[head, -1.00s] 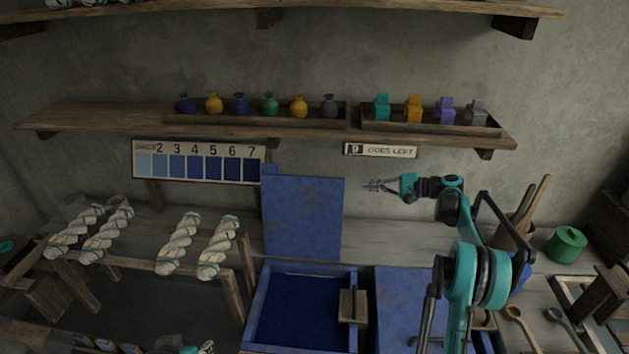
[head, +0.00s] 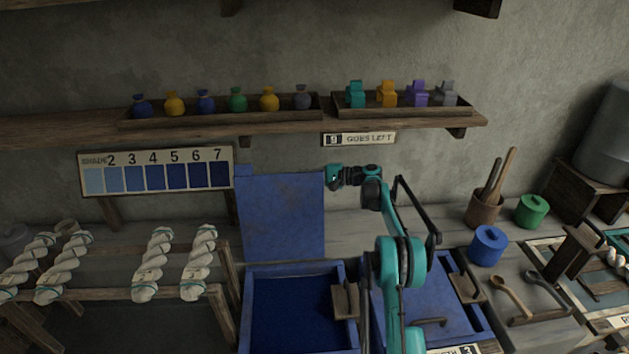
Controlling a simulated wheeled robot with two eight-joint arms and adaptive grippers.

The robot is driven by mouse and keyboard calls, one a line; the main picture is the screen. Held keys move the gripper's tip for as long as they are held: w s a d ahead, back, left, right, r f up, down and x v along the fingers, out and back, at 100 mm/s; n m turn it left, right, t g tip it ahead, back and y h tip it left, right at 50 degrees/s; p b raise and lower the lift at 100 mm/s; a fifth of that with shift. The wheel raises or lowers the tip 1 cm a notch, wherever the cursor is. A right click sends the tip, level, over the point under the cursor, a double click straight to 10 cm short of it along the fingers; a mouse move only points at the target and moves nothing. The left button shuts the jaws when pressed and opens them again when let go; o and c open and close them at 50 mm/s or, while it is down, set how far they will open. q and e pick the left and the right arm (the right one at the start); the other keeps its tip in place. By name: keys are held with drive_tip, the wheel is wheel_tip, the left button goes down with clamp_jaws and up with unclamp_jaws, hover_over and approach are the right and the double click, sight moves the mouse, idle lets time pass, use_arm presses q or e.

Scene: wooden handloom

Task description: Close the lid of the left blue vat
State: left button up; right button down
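The left blue vat (head: 251,312) stands open at the bottom centre, with dark blue dye inside. Its blue lid (head: 281,215) stands upright at the vat's back edge. My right gripper (head: 333,178) is at the lid's right edge, near its top. Its fingers are not visible, seemingly behind the lid, so I cannot tell whether they are open or touch it. My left gripper is out of view.
A second blue vat with its lid (head: 425,290) down stands to the right, partly behind my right arm. A wooden shelf (head: 60,130) with bottles hangs above. White yarn skeins (head: 155,262) lie on a rack at left. A blue jar (head: 488,246) stands at right.

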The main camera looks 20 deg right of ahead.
sight(300, 178)
drive_tip(key=shift+s+a+r+b, duration=0.15)
drive_tip(key=shift+s+r+b, duration=0.1)
drive_tip(key=shift+s, duration=0.35)
drive_tip(key=shift+s+a+r+b, duration=0.1)
drive_tip(key=shift+s+a+r, duration=0.15)
drive_tip(key=shift+s, duration=0.3)
drive_tip(key=shift+s+a+r+b, duration=0.1)
drive_tip(key=shift+s+r+b, duration=0.15)
drive_tip(key=shift+s, duration=0.35)
drive_tip(key=shift+r, duration=0.1)
drive_tip(key=shift+s, duration=0.15)
